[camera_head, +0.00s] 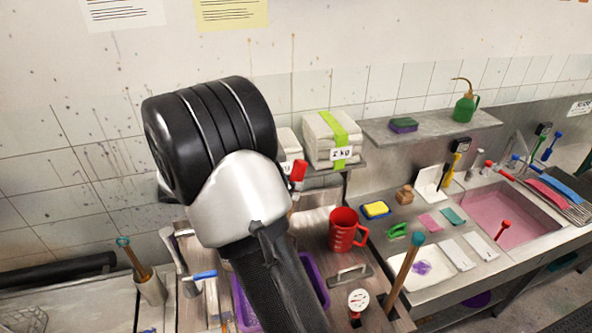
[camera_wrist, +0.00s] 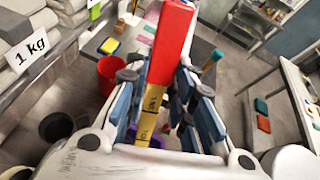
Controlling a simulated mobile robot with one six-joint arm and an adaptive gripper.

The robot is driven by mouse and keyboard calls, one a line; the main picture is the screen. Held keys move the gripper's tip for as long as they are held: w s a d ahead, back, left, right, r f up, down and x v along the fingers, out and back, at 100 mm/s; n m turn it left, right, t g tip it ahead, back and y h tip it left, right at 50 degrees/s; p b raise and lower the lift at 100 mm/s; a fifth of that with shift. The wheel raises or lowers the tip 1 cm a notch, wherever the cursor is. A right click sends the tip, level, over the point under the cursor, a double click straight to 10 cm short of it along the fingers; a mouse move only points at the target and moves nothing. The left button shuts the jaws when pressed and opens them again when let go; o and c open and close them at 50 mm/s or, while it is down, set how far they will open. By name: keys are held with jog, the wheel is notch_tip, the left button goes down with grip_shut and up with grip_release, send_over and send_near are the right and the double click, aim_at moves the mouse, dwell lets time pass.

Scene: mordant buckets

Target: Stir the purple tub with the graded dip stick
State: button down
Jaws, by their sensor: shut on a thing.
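The graded dip stick has a red grip (camera_wrist: 172,40) and a yellow shaft with black marks (camera_wrist: 151,105). In the wrist view my gripper (camera_wrist: 165,85) is shut on it, with a finger on each side. The stick's lower end is hidden by the gripper body. In the head view a red piece (camera_head: 298,171), seemingly its grip, shows beside my arm, which hides the gripper. The purple tub (camera_head: 315,280) stands on the bench, largely covered by my arm. A bit of purple (camera_wrist: 130,133) shows below the gripper in the wrist view. I cannot tell whether the stick is inside the tub.
A red jug (camera_head: 346,231), a trowel-like tool (camera_head: 349,275) and a blue-topped wooden stick (camera_head: 404,265) stand or lie right of the tub. A shelf with wrapped packs (camera_head: 331,140) is behind. A pink-filled sink (camera_head: 507,215) is farther right.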

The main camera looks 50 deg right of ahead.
jog(key=shift+d+r, duration=0.15)
jog(key=shift+r, duration=0.05)
jog(key=shift+d+f+b, duration=0.45)
jog(key=shift+f+b, duration=0.35)
jog(key=shift+b, duration=0.1)
notch_tip(320, 180, down, 13)
jog(key=a+b, duration=0.1)
jog(key=b, duration=0.7)
